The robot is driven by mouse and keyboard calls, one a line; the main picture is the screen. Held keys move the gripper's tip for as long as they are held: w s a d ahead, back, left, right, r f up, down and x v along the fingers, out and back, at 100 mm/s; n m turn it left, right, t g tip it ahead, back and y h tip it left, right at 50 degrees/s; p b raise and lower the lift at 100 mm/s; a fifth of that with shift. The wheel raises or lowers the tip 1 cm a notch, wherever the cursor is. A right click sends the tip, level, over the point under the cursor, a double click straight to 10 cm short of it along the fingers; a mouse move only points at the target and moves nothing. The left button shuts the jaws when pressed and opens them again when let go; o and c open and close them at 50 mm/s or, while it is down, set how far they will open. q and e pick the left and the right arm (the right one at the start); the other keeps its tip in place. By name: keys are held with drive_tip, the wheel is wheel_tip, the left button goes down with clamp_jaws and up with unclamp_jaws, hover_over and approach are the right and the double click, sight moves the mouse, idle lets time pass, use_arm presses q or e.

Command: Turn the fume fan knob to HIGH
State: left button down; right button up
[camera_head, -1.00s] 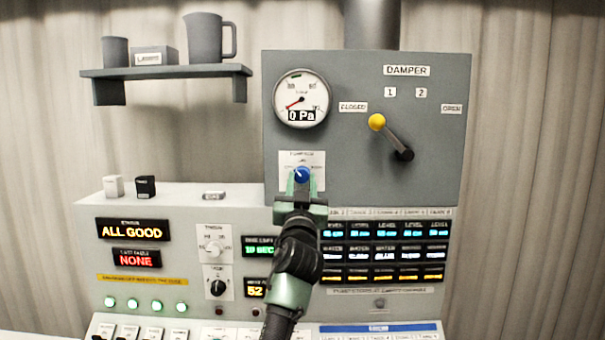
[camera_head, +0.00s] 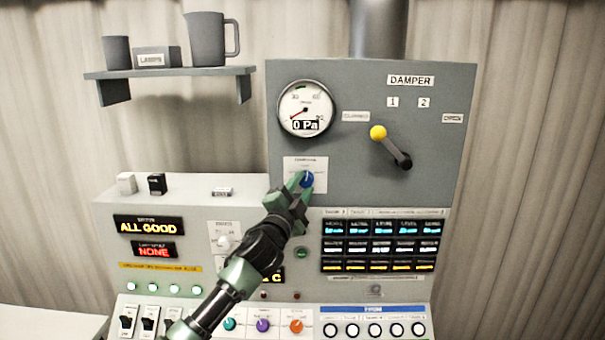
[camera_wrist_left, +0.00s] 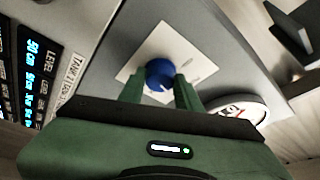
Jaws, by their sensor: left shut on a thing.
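The fume fan knob (camera_head: 307,180) is a small blue knob on a white label plate on the grey upper panel, below the round gauge. It also shows in the left wrist view (camera_wrist_left: 160,73), with a pale pointer mark on it. My left gripper (camera_head: 303,181) reaches it from the lower left; its green fingers (camera_wrist_left: 158,90) are on either side of the knob and shut on it. The plate's small lettering is too blurred to read. My right gripper is not in view.
The gauge (camera_head: 306,108) above the knob reads 0 Pa. A damper lever with a yellow ball (camera_head: 378,132) is to the right. Lit displays (camera_head: 383,241) fill the panel below right. A shelf (camera_head: 170,72) with jugs and a box is at upper left.

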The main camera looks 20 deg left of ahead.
use_arm(q)
drive_tip(key=m, duration=0.2)
drive_tip(key=m+g+h, duration=0.1)
drive_tip(key=shift+a+r, duration=0.2)
drive_tip(key=shift+r, duration=0.05)
drive_tip(key=m+g, duration=0.1)
drive_tip(key=m, duration=0.2)
drive_tip(key=m+g, duration=0.1)
drive_tip(key=m, duration=0.1)
drive_tip(key=shift+r+m+g, duration=0.2)
drive_tip(key=shift+m+g, duration=0.1)
drive_tip(key=shift+m, duration=0.1)
drive_tip(key=c, duration=1)
unclamp_jaws()
drive_tip(key=shift+d, duration=0.1)
